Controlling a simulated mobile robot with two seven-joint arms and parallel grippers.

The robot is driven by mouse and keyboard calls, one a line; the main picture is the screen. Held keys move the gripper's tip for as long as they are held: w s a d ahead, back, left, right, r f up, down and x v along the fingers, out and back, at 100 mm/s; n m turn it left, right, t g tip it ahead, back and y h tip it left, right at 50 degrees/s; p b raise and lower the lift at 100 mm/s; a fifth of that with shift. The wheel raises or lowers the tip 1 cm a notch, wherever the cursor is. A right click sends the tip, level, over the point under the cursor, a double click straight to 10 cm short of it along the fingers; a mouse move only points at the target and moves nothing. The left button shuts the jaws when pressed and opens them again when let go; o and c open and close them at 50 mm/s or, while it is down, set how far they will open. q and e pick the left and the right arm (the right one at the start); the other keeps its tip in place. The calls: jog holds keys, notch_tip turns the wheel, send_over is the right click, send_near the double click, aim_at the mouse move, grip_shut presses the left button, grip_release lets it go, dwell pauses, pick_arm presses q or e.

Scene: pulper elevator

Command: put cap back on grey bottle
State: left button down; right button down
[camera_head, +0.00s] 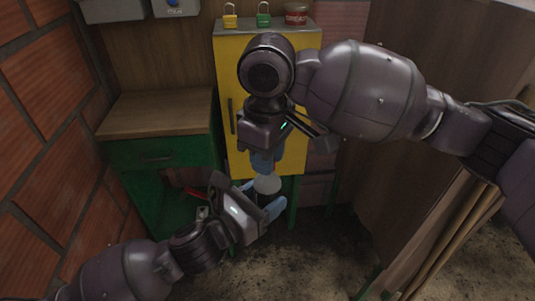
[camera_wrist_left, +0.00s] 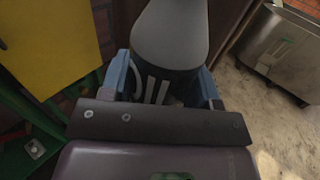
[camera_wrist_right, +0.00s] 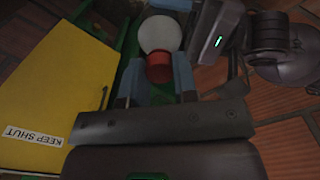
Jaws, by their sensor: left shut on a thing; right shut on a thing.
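The grey bottle (camera_head: 267,184) is held between the blue fingers of my left gripper (camera_head: 262,197), low in front of the yellow cabinet. In the left wrist view the smooth grey bottle (camera_wrist_left: 170,35) fills the space between the fingers. My right gripper (camera_head: 264,161) is just above it, pointing down. In the right wrist view the red cap (camera_wrist_right: 159,68) is between my right gripper's fingers, and it overlaps the near edge of the pale round bottle (camera_wrist_right: 160,34). I cannot tell whether cap and bottle touch. The cap is hidden in the head view.
The yellow cabinet (camera_head: 240,95) stands close behind, with a yellow padlock (camera_head: 230,20), a green padlock (camera_head: 263,20) and a red-labelled tin (camera_head: 296,15) on top. A green workbench (camera_head: 155,115) is at left. Brick wall is far left, wooden boards (camera_head: 445,240) at right.

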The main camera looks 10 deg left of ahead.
jog(key=m, duration=0.6)
jog(key=c, duration=0.8)
grip_release()
notch_tip(320, 180, up, 12)
